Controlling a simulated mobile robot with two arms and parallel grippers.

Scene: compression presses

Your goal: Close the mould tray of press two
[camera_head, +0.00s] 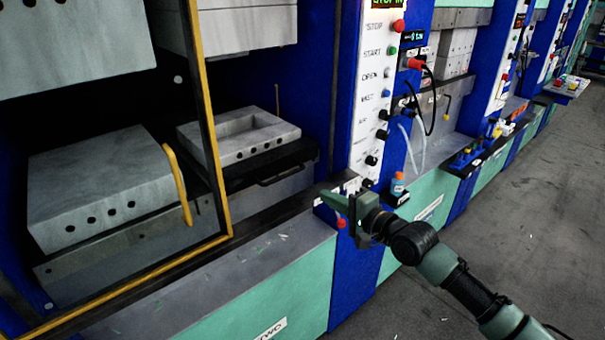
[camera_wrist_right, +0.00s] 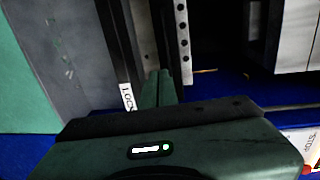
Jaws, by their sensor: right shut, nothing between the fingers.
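The press marked TWO (camera_head: 270,330) fills the left of the head view. Its grey lower mould with a rectangular recess (camera_head: 238,150) sits on a dark mould tray (camera_head: 308,157), which has a black bar handle (camera_head: 285,178) at its front. My right gripper (camera_head: 328,203) is shut and empty, in front of and to the right of the handle, apart from it, by the blue post. In the wrist view the shut fingers (camera_wrist_right: 158,88) point toward a dark gap beside a grey strip with holes (camera_wrist_right: 183,42). My left gripper is out of view.
A yellow-edged guard frame (camera_head: 208,120) and a larger grey block (camera_head: 95,190) stand at left. A control panel (camera_head: 378,100) rises behind my right gripper. A small bottle (camera_head: 398,185) stands close to my right wrist.

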